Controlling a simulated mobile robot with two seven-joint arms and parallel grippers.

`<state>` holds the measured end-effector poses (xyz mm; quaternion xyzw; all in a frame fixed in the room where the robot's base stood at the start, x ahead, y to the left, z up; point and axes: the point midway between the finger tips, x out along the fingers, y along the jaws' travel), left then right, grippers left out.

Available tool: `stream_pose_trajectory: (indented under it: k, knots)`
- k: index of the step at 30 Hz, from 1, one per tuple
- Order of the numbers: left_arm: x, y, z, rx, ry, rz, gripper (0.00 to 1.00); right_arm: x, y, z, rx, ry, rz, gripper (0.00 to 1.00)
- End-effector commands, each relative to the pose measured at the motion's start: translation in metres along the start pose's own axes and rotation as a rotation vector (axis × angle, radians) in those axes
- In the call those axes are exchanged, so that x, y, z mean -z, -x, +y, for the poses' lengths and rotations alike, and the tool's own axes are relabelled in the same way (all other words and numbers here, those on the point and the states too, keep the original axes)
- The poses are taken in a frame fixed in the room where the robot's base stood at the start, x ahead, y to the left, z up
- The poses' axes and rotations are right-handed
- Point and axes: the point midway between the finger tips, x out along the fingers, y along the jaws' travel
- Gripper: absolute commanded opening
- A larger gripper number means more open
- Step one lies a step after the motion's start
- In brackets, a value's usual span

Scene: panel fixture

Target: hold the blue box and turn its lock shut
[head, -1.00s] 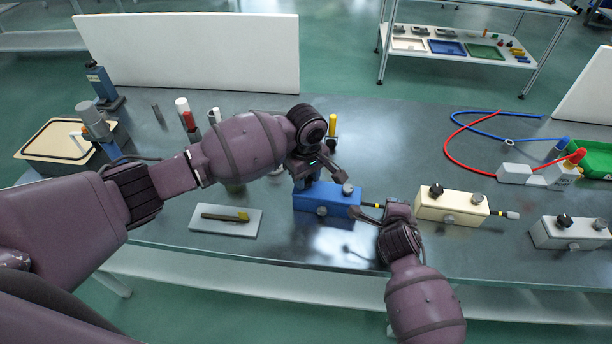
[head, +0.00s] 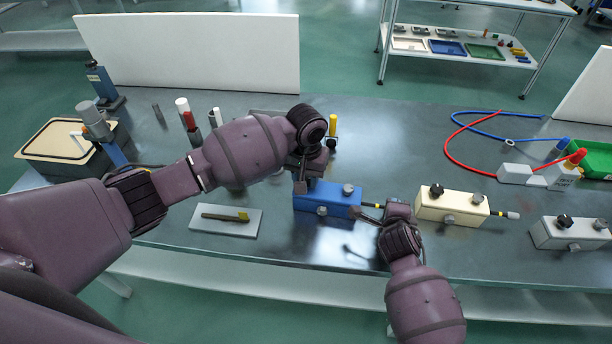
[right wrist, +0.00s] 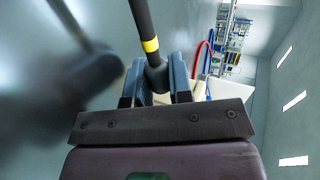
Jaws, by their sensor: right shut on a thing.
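The blue box (head: 328,198) sits on the grey bench in the head view. It has a grey knob (head: 348,189) on its top right and a round grey piece (head: 322,211) on its front. A black rod with a yellow band (right wrist: 147,45) extends from its right side. My right gripper (right wrist: 157,85) is shut on the end of that rod. My left gripper (head: 304,180) is at the box's top left, pointing down. It hides whatever is on top there, and I cannot tell whether its fingers touch or grip anything.
A cream box (head: 452,206) and a light grey box (head: 570,233) stand to the right. A pale plate (head: 225,222) with a dark, yellow-ended piece lies at the left front. A yellow-topped tool (head: 332,125) stands behind the blue box. Red and blue hoses (head: 452,150) lie at the right back.

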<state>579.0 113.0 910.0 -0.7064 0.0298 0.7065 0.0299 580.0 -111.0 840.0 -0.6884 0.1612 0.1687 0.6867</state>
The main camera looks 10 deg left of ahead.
Motion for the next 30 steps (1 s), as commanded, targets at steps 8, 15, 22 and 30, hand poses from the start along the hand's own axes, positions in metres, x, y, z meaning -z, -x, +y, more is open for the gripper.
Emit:
stream_pose_trajectory:
  k: [8, 15, 22, 30]
  knots:
    - [0.0003, 0.0008, 0.0000, 0.000, -0.256, 0.001, 0.11, 0.0002, 0.0000, 0.0002, 0.000, 0.001, 0.000, 0.00]
    - [0.0004, 0.0008, -0.0003, 0.000, -0.435, 0.001, 0.11, 0.0003, 0.0000, 0.0002, 0.000, 0.001, 0.001, 0.00]
    - [0.0006, 0.0010, -0.0003, 0.000, -0.545, 0.001, 0.11, 0.0003, 0.0000, 0.0002, 0.000, 0.001, 0.001, 0.00]
    - [0.0006, 0.0010, -0.0002, 0.000, -0.598, 0.002, 0.11, 0.0003, 0.0000, 0.0002, -0.001, 0.001, 0.001, 0.00]
